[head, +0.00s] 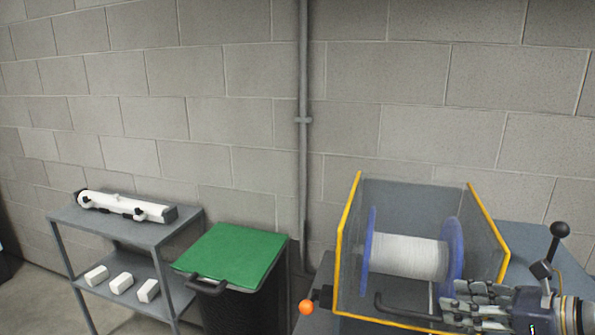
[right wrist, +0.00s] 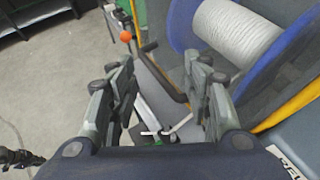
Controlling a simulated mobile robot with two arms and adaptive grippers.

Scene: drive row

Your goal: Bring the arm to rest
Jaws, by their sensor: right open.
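My right gripper (head: 455,304) is at the lower right of the head view, its fingers pointing left, in front of the spool guard. In the right wrist view the two fingers of this gripper (right wrist: 160,76) stand wide apart with nothing held between them. A dark bent bar (right wrist: 164,72) shows beyond the fingertips there; whether it touches them I cannot tell. In the head view this bent bar (head: 400,309) runs just left of the fingers. My left gripper is not in view.
A blue-flanged spool of white line (head: 408,257) stands inside a yellow-edged guard (head: 347,245). An orange knob (head: 306,307) sticks out at its left. A black ball-topped lever (head: 560,230) rises at right. A green-lidded bin (head: 232,254) and grey shelf (head: 125,229) stand left.

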